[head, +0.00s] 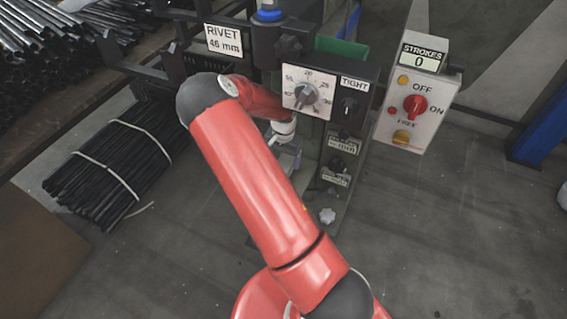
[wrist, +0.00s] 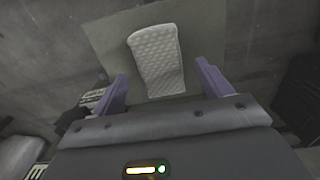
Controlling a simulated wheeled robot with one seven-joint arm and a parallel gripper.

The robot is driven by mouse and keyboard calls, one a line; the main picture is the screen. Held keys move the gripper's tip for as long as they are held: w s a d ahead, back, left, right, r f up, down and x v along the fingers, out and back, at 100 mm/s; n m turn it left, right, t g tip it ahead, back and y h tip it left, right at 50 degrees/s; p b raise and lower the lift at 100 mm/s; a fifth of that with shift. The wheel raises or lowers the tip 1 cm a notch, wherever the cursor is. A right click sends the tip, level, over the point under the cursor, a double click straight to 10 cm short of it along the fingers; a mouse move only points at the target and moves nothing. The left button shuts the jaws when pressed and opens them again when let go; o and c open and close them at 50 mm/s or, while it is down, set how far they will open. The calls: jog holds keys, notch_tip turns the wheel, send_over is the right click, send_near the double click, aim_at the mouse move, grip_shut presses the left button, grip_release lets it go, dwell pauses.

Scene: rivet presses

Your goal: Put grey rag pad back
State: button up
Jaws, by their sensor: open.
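The grey rag pad (wrist: 157,62) shows in the wrist view as a pale, quilted, roughly rectangular pad. It lies on a flat grey-green surface (wrist: 112,42), ahead of my gripper. My gripper (wrist: 160,82) is open, with its two purple fingers apart on either side of the pad's near end. I cannot tell how high the fingers are above the surface or whether they touch the pad. In the head view my red arm reaches in beside the press, and the pad cannot be made out there.
The rivet press has a dial panel (head: 325,92) and a RIVET 46 mm sign (head: 223,40). A control box (head: 412,92) with a red switch stands to its right. Bundled black rods (head: 105,170) lie on the floor at left. The floor at right (head: 450,220) is clear.

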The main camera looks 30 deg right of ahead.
aim_at(283, 164)
jog(key=shift+r, duration=2.25)
